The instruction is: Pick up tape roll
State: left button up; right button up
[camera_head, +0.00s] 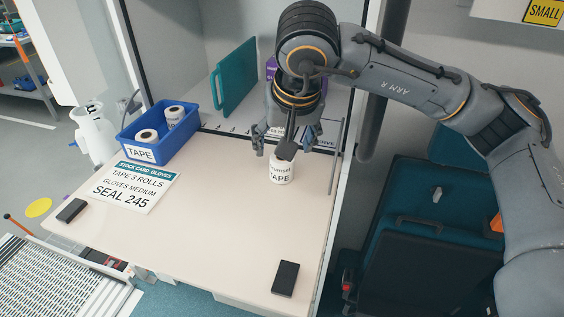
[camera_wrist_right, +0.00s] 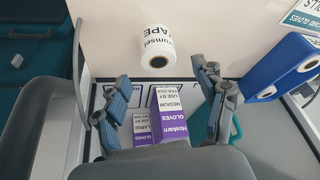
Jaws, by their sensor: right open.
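A white tape roll (camera_head: 281,172) with dark "TAPE" lettering stands upright on the pale tabletop (camera_head: 215,235), near its back right part. In the right wrist view the tape roll (camera_wrist_right: 156,45) lies beyond the fingertips, roughly centred between them, with its hollow core showing. My right gripper (camera_head: 284,143) is open and empty, behind and above the roll in the head view; its fingers are spread wide in the right wrist view (camera_wrist_right: 162,82). A part of my wrist overlaps the roll's top edge in the head view. My left gripper is not in view.
A blue bin (camera_head: 143,154) labelled "TAPE" holds more rolls at the back left. A stock card (camera_head: 136,187) lies before it. A teal panel (camera_head: 236,78) and purple glove boxes (camera_wrist_right: 171,110) stand behind. Dark blocks (camera_head: 285,278) lie near the front corners. The table's middle is clear.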

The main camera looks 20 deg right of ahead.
aim_at(282, 161)
jog(key=shift+w+f+p, duration=0.1)
jog(key=shift+f+p, duration=0.35)
jog(key=shift+f, duration=0.05)
jog(key=p+x, duration=0.1)
jog(key=x, duration=0.2)
jog(key=shift+f+p, duration=0.35)
jog(key=shift+p, duration=0.05)
jog(key=shift+f, duration=0.45)
jog(key=shift+c, duration=0.4)
jog(key=c, duration=1.1)
